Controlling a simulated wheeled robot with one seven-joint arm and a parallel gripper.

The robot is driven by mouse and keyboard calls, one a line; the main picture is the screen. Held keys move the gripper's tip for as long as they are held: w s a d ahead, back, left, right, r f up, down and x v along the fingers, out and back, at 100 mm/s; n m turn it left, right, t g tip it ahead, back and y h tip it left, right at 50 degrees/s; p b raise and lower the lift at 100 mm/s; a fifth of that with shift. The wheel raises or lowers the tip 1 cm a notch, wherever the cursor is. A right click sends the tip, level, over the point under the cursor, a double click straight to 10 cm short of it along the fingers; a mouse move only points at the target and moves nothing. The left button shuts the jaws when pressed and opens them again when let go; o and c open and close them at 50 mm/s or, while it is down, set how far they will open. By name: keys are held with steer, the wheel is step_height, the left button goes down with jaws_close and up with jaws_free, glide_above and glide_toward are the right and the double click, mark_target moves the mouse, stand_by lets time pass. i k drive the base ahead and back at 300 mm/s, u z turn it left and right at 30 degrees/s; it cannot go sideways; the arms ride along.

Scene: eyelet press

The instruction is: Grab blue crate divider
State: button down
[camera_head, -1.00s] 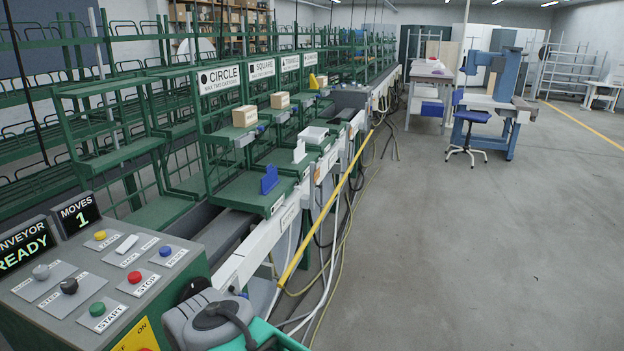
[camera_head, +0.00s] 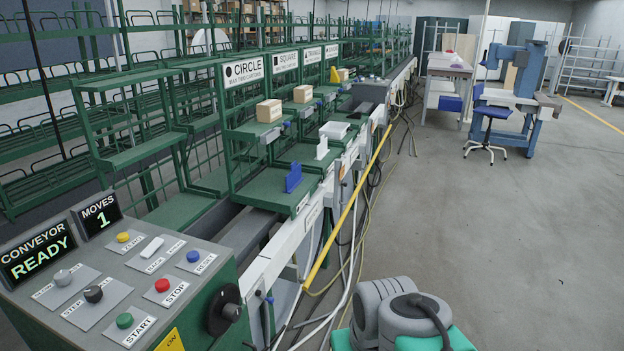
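A small blue upright piece (camera_head: 293,178), which looks like the blue crate divider, stands on the green tray (camera_head: 262,190) at the near end of the conveyor line. Nothing touches it from above. A similar white upright piece (camera_head: 321,149) stands on the tray behind it. Grey and teal links of my arm show at the bottom right of the head view, apart from the blue piece. My gripper's fingers are not in view, so their state is hidden.
A control console (camera_head: 150,270) with coloured buttons stands at the near left, its displays reading "CONVEYOR READY" and "MOVES 1". A yellow rail (camera_head: 345,215) and loose cables run along the conveyor's right side. The grey floor (camera_head: 520,240) to the right is open.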

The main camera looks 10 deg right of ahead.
mark_target(294, 178)
steer(key=z, duration=0.5)
steer(key=i, duration=2.85)
steer(key=u, duration=3.85)
